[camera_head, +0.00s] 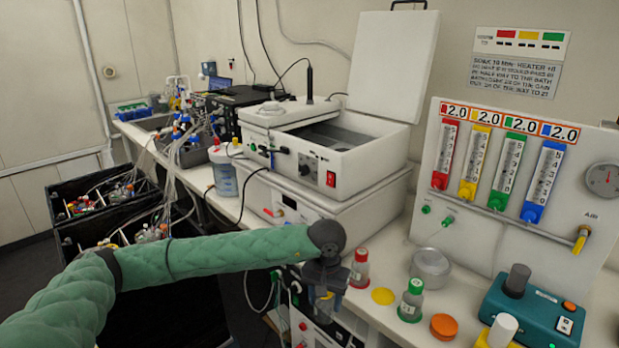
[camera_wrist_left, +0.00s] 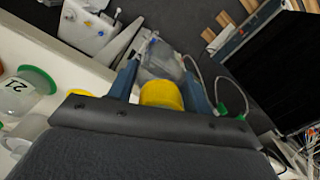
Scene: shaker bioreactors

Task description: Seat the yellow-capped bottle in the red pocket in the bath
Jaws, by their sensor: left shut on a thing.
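My left gripper (camera_head: 324,290) is shut on the yellow-capped bottle, pointing down beside the front edge of the bench. In the left wrist view the yellow cap (camera_wrist_left: 162,95) sits between the two fingers, with the clear bottle body (camera_wrist_left: 160,60) beyond it. In the head view the bottle is mostly hidden by the gripper. The white bath (camera_head: 345,150) stands on the bench behind the gripper, its lid (camera_head: 392,62) raised. Its inside looks dark, and no red pocket can be made out. My right gripper is not in view.
A red-capped bottle (camera_head: 359,268), a green-capped bottle (camera_head: 411,300), a yellow disc (camera_head: 383,296), an orange disc (camera_head: 443,326) and a round clear dish (camera_head: 430,265) stand on the bench right of the gripper. A teal device (camera_head: 535,312) and a flowmeter panel (camera_head: 520,240) are further right.

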